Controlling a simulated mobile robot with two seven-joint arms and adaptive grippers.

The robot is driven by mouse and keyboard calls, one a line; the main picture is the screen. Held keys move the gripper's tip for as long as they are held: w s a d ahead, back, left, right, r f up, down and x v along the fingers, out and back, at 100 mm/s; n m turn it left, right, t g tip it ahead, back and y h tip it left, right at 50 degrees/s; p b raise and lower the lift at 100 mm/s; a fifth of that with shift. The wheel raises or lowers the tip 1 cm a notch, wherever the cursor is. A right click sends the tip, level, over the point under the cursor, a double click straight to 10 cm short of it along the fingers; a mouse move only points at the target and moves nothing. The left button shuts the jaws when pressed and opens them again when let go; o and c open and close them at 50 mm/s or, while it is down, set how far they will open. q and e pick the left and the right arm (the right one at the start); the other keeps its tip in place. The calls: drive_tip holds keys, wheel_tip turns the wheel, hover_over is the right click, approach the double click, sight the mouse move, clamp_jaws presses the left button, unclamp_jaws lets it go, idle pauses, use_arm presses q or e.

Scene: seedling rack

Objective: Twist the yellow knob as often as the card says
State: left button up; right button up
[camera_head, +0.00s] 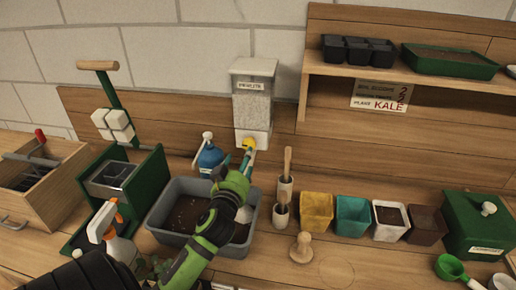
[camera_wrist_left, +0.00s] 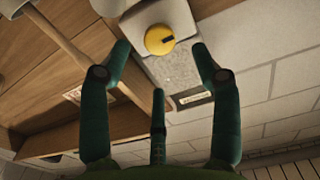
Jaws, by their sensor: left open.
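The yellow knob (camera_head: 248,143) is on the front of the white perlite dispenser (camera_head: 252,105) against the back board. In the left wrist view the knob (camera_wrist_left: 159,39) has a dark mark pointing right. My left gripper (camera_head: 249,159) is just in front of the knob. Its outer fingers are spread on either side of the knob in the wrist view, with nothing gripped; I cannot tell whether they touch it. The card (camera_head: 380,96) under the shelf has red "2" figures and "PLANT KALE"; its smaller print is hard to read. My right gripper is not in view.
A grey soil tub (camera_head: 170,236) lies under my left arm. Wooden-handled tools (camera_head: 287,162) stand to the right. Coloured pots, including a yellow one (camera_head: 316,207), line the bench further right.

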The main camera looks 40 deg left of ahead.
sight(250, 143)
use_arm(q)
drive_tip(key=shift+w+a+r, duration=0.1)
drive_tip(key=shift+w+r, duration=0.05)
drive_tip(key=shift+w, duration=0.25)
drive_tip(key=p+x, duration=0.1)
drive_tip(key=x, duration=0.3)
drive_tip(key=shift+w+a+p, duration=0.15)
drive_tip(key=shift+w+p, duration=0.15)
drive_tip(key=shift+p, duration=0.05)
drive_tip(key=shift+w+a, duration=0.2)
drive_tip(key=shift+w, duration=0.15)
drive_tip(key=shift+w+a, duration=0.15)
drive_tip(key=shift+w, duration=0.1)
drive_tip(key=c, duration=1)
drive_tip(key=shift+c, duration=0.7)
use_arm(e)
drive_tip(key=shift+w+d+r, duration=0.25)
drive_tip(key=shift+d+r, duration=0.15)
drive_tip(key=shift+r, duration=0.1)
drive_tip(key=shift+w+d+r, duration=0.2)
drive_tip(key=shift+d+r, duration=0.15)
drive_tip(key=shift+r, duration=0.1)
